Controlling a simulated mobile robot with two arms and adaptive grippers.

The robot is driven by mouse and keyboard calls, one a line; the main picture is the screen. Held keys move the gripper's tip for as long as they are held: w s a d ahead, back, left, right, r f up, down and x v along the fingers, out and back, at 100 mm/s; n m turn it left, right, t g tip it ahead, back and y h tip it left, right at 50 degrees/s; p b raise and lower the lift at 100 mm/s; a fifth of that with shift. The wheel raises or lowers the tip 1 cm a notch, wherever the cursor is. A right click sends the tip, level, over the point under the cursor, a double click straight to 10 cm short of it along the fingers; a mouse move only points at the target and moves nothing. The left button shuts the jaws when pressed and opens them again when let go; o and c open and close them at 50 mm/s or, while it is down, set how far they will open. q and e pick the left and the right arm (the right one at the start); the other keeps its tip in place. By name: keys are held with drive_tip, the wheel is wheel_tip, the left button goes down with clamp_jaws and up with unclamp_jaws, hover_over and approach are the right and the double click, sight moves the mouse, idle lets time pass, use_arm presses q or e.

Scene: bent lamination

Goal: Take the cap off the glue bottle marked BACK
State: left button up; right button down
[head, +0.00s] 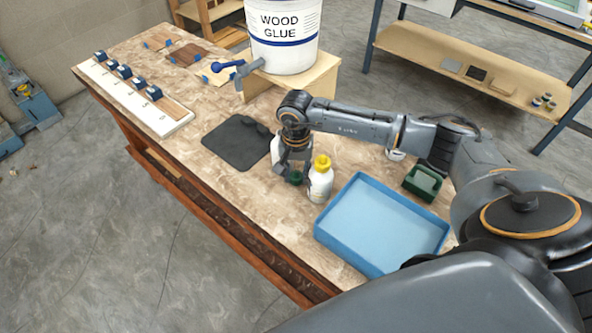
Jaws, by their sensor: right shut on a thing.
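My right gripper (294,168) points down over the table, between two white bottles. It is shut on a small dark green cap (295,178) at its fingertips. A white bottle (276,148) stands just behind and left of the gripper, which hides much of it, its top included. Another white bottle (319,188) with a yellow cap (322,162) stands upright just right of the gripper, apart from the green cap. No BACK marking can be read on either bottle. My left gripper is out of view.
A blue tray (382,222) lies at the right, with a small green box (423,183) behind it. A dark mat (236,142) lies left of the gripper. A WOOD GLUE bucket (284,40) stands on a wooden stand (318,76). A white board (160,120) lies far left.

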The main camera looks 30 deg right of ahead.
drive_tip(key=shift+f, duration=0.2)
drive_tip(key=c, duration=1)
unclamp_jaws()
drive_tip(key=shift+o, duration=0.2)
drive_tip(key=shift+r, duration=0.1)
